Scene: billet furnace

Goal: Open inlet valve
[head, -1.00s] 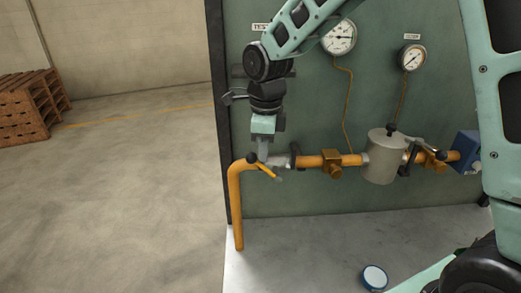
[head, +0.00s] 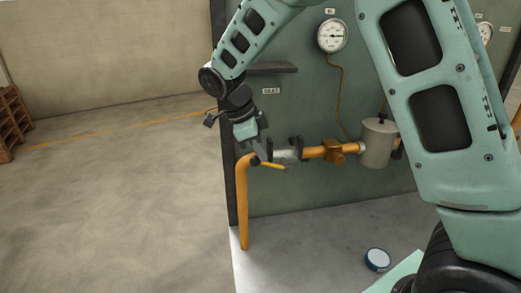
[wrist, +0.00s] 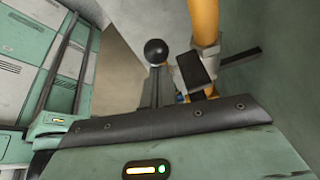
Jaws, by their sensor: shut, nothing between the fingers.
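The inlet valve's yellow lever (head: 272,165) has a black ball knob (head: 255,161) and sits at the left end of the orange pipe (head: 312,152), just right of the bend. In the head view the lever lies at a shallow angle below the pipe line. My gripper (head: 260,150) is shut and empty, pointing down right at the lever and knob. I cannot tell whether it touches them. In the wrist view the black knob (wrist: 156,51) stands just beyond the gripper, left of the orange pipe (wrist: 203,20).
A grey cylindrical vessel (head: 377,145) and brass fitting (head: 342,150) sit along the pipe. A pressure gauge (head: 332,36) hangs on the green panel, near a dark shelf (head: 272,68). A blue-rimmed round object (head: 377,259) lies on the floor. Wooden pallets (head: 12,120) stand far left; the floor between is clear.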

